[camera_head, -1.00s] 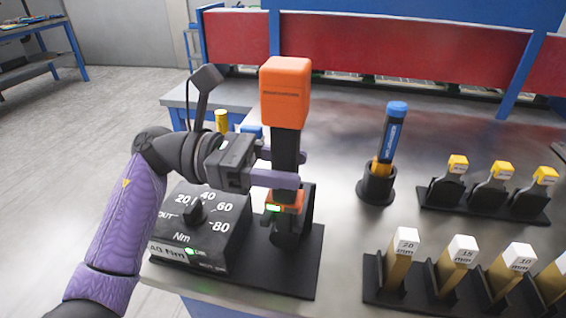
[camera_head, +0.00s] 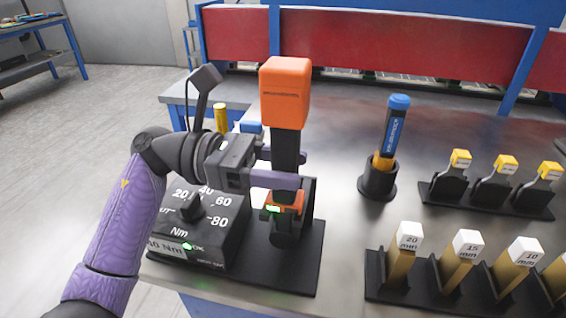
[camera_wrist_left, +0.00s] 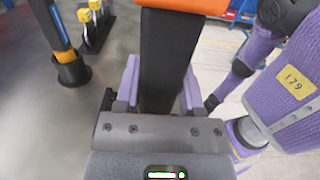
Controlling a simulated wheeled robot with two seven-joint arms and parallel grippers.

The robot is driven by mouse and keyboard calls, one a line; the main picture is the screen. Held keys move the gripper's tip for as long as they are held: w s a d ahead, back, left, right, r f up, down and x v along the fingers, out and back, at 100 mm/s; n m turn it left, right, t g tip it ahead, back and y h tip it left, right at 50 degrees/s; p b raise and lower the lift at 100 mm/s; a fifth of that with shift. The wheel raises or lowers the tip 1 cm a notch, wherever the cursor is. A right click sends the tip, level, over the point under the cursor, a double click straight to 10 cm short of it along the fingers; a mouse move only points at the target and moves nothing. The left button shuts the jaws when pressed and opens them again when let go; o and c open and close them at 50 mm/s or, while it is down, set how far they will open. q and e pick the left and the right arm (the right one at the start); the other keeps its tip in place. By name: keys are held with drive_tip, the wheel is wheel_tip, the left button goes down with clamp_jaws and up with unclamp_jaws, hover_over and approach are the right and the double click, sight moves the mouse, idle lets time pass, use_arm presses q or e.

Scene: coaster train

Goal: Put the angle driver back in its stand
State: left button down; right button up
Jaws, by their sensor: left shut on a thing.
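The angle driver (camera_head: 285,93) has an orange top block, a black shaft and a lower orange band with a green light. It stands upright at its stand (camera_head: 305,255), a black base plate with a black upright holder. The driver's lower end is at the holder; how deep it sits cannot be told. My left gripper (camera_head: 284,168) is shut on the black shaft, below the orange block. In the left wrist view the shaft (camera_wrist_left: 163,65) rises between the two purple fingers. My right gripper is not in view.
A black torque dial box (camera_head: 205,220) stands left of the holder on the same plate. A blue-handled tool (camera_head: 397,122) stands in a black cup (camera_head: 377,182) to the right. Racks with yellow-topped pieces (camera_head: 495,195) and white-topped blocks (camera_head: 405,270) fill the right side.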

use_arm(q)
drive_tip(key=shift+c, duration=1.6)
unclamp_jaws()
drive_tip(key=shift+o, duration=1)
drive_tip(key=shift+f, duration=0.2)
